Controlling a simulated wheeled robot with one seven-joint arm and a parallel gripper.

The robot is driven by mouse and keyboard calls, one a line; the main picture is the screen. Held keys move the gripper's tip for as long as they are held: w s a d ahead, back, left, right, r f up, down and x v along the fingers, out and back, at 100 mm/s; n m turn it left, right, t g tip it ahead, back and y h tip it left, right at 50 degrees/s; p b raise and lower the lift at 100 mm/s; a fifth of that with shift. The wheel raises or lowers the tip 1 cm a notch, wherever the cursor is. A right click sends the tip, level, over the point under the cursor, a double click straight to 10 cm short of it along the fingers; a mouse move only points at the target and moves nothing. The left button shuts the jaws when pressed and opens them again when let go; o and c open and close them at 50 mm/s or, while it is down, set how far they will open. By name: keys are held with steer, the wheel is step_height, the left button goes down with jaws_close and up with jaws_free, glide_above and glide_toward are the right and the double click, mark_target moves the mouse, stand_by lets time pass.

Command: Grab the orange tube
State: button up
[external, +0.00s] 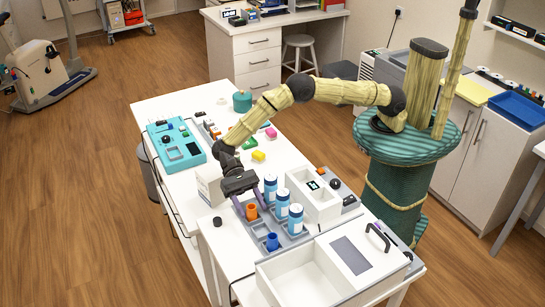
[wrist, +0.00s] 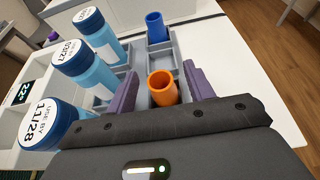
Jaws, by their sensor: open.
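The orange tube (external: 252,211) stands upright in a grey rack (external: 268,224) on the white table. In the wrist view the orange tube (wrist: 163,88) sits between the two purple fingers of my open gripper (wrist: 168,88). The fingers are on either side of it, and I cannot tell if they touch it. In the external view my gripper (external: 250,206) is over the rack at the tube. The lower part of the tube is hidden in its slot. A blue tube (external: 272,241) stands in the same rack and shows beyond the orange one in the wrist view (wrist: 156,27).
Several blue bottles with white labels (external: 282,203) stand in a row close beside the tubes. A white box (external: 210,186) stands left of the gripper. A white bin (external: 312,203) with a small display lies behind the bottles. A large open container (external: 275,287) is at the front.

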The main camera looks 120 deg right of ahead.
steer(key=shift+x, duration=1.25)
steer(key=shift+c, duration=0.4)
steer(key=c, duration=1)
